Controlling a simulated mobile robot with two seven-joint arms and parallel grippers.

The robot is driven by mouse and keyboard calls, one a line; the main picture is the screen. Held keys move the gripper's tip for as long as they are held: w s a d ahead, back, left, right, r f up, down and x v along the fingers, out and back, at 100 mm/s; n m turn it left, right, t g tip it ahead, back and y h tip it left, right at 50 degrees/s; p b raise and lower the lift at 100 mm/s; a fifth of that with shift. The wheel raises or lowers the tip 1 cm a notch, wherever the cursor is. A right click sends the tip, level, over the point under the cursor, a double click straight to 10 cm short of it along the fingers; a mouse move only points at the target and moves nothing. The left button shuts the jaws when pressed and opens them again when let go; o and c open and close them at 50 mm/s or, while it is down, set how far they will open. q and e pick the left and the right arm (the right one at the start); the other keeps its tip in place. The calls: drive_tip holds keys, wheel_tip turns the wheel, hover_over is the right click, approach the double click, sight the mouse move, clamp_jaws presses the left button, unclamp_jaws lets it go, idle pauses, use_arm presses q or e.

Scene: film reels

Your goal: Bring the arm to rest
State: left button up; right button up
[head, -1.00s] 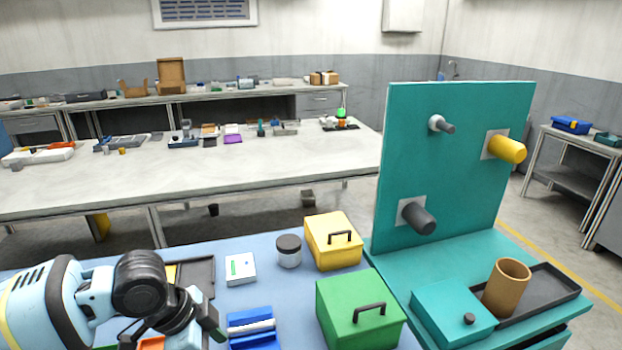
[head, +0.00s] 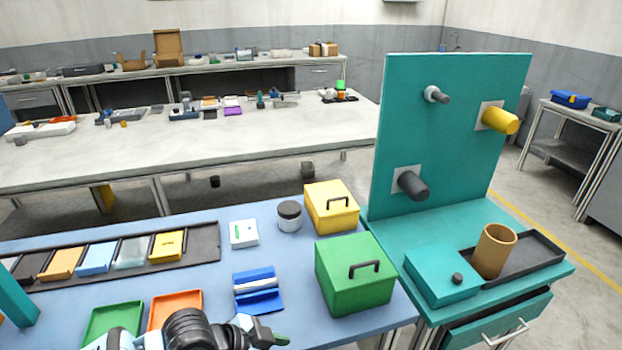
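My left arm reaches in at the bottom edge, and its dark gripper (head: 272,336) is partly cut off there. It is over the front of the blue table (head: 215,290), below the blue holder (head: 257,290) and right of the orange tray (head: 175,306). I cannot make out a gap between its fingers, and I see nothing clearly held. My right gripper is out of view.
A black rack (head: 205,243) of coloured cases lies at the table's left. A green box (head: 355,275), yellow box (head: 331,207) and jar (head: 289,216) stand right. A teal pegboard (head: 440,135) rises beyond. A green tray (head: 113,323) lies front left.

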use_arm(q)
drive_tip(key=s+a+f+n+t+p, duration=0.1)
drive_tip(key=s+f+n+t, duration=0.4)
drive_tip(key=s+f+n, duration=0.2)
drive_tip(key=s+a+f+n+y, duration=0.2)
drive_tip(key=s+a+f+y, duration=0.1)
drive_tip(key=s+a, duration=0.4)
drive_tip(key=s+a+f+n+y+p, duration=0.1)
drive_tip(key=s+a+f+n+y, duration=0.1)
drive_tip(key=s+a+f, duration=0.4)
drive_tip(key=s+a+y, duration=0.1)
drive_tip(key=s, duration=0.3)
drive_tip(key=shift+f, duration=0.25)
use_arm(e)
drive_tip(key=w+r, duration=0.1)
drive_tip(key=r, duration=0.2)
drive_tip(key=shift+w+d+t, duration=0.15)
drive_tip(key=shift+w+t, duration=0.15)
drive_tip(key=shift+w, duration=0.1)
